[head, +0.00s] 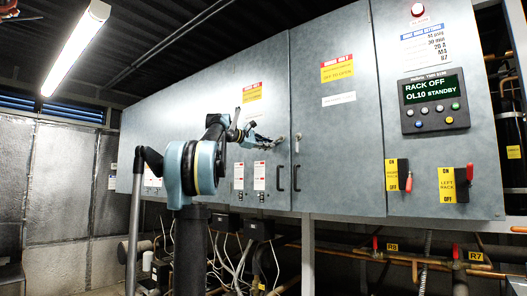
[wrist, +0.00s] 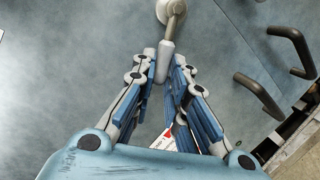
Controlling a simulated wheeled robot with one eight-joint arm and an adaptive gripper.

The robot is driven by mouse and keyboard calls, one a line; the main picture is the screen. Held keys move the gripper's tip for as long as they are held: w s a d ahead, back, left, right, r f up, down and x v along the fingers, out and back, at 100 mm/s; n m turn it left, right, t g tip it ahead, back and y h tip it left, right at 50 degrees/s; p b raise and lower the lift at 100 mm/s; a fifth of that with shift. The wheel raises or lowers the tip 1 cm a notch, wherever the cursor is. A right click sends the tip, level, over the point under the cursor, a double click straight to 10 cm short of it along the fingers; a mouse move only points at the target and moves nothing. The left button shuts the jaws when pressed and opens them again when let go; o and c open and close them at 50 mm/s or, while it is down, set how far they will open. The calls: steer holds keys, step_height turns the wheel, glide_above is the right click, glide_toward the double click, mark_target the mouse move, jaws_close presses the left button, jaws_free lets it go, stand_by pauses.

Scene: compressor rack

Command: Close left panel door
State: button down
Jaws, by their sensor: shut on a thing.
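The left panel door (head: 265,88) is a grey metal door with a yellow and red label near its top. It looks nearly flush with its neighbour, and I cannot tell whether it is fully closed. My gripper (head: 270,143) is at the door's right side, above its black pull handle (head: 280,178). In the wrist view, my gripper (wrist: 164,78) is shut on the lower end of a grey latch lever (wrist: 167,48). The lever's round base (wrist: 171,9) sits on the grey door face.
The right panel door (head: 338,110) has its own latch (head: 298,142) and black handle (head: 295,179). Both black handles show at the right of the wrist view. A control display (head: 435,100) and rotary switches are further right. Pipes and cables run below the cabinet.

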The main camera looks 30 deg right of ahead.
steer(key=shift+w+a+r+m+t+y, duration=0.1)
steer(key=shift+r+m+t+y, duration=0.15)
steer(key=shift+r+m, duration=0.5)
steer(key=shift+w+r+m+t+y, duration=0.15)
steer(key=shift+r+m+y, duration=0.25)
steer(key=shift+m, duration=0.65)
steer(key=shift+d, duration=0.4)
steer(key=c, duration=1.6)
jaws_free()
